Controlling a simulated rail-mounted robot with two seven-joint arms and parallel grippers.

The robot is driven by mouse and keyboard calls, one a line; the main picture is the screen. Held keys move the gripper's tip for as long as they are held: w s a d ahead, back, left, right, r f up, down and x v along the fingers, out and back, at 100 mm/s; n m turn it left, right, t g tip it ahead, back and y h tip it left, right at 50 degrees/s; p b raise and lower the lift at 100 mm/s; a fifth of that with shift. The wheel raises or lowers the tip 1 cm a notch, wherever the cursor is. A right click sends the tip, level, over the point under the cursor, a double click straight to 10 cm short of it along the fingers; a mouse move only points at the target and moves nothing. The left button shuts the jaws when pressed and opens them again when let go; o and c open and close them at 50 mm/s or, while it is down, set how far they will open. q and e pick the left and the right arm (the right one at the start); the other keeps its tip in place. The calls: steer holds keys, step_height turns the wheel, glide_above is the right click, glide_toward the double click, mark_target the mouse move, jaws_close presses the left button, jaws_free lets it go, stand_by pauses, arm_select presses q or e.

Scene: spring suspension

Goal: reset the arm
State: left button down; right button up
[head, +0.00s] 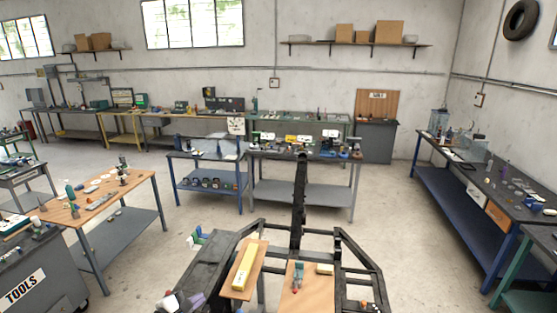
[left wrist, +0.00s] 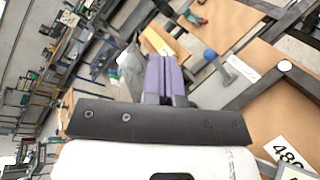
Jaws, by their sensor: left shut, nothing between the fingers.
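My left gripper (head: 196,299) is low in the head view, left of the wooden boards and partly cut off by the bottom edge. In the left wrist view its two purple fingers (left wrist: 166,75) lie side by side, shut, with nothing held. A black frame (head: 298,205) with a tall upright post stands in front of me. A yellow block (head: 244,266) lies on the left wooden board (head: 238,293); the block also shows beyond the fingers in the left wrist view (left wrist: 159,42). I cannot make out my right gripper.
A second wooden board (head: 312,299) carries a teal and red tool (head: 298,276). A blue-headed tool (left wrist: 210,55) appears right of the fingers in the left wrist view. A wooden-topped workbench (head: 137,186) stands at left, a blue bench (head: 480,220) at right.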

arm_select(q)
steer(key=s+r+m+g+y, duration=0.1)
steer(key=s+r+m+y, duration=0.3)
steer(key=m, duration=0.6)
steer(key=s+r+m+g+y, duration=0.1)
steer(key=s+r+m, duration=0.1)
steer(key=s+m, duration=0.6)
steer(key=s+f+m+g+y, duration=0.1)
steer(key=s+f+g, duration=0.1)
steer(key=s+f, duration=0.4)
steer(key=s+d+f+m+g, duration=0.1)
steer(key=s+f+g, duration=0.2)
steer(key=s+f, duration=0.4)
steer(key=s+f+m+g+y, duration=0.1)
steer(key=s+f, duration=0.6)
steer(key=s, duration=1.3)
steer(key=shift+s+d+f+m+g+y, duration=0.2)
steer(key=shift+m+g+y, duration=0.1)
steer(key=shift+m+g, duration=0.35)
